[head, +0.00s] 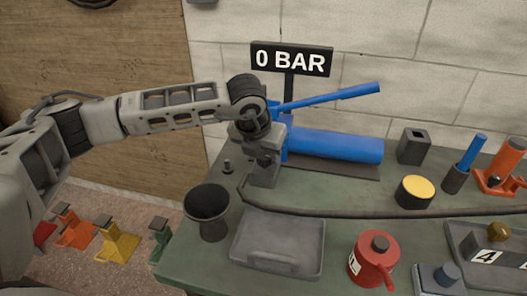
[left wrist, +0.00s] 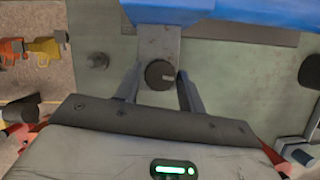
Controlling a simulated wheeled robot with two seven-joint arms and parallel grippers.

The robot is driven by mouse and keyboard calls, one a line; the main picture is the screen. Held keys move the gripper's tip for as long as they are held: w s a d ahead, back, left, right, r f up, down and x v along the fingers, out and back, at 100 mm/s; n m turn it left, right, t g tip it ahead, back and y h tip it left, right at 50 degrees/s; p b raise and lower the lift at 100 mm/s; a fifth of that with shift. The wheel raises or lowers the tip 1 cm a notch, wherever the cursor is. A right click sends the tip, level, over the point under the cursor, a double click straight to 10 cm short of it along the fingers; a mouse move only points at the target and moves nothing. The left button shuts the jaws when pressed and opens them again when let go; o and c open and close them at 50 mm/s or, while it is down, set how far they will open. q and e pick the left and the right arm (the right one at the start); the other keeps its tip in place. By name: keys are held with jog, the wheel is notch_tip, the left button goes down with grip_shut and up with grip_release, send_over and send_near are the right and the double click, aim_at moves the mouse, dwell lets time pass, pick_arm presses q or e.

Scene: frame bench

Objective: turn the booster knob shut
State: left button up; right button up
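The booster is a blue cylinder (head: 335,145) with a blue lever (head: 330,96), below a sign (head: 291,60) reading 0 BAR. In the left wrist view, the dark round knob (left wrist: 159,75) with a pale mark sits on a grey block (left wrist: 153,45). My left gripper (left wrist: 160,80) is open, with one finger on each side of the knob and gaps visible. In the head view my left gripper (head: 258,152) is at the left end of the booster and the knob is hidden. My right gripper is not in view.
On the green bench stand a dark cup (head: 208,205), a grey tray (head: 250,240), a red can (head: 372,262), a yellow-topped pot (head: 414,192) and a square grey holder (head: 414,146). Coloured stands (head: 118,243) are on the floor at left.

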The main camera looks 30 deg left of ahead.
pick_arm(q)
jog(key=c, duration=0.5)
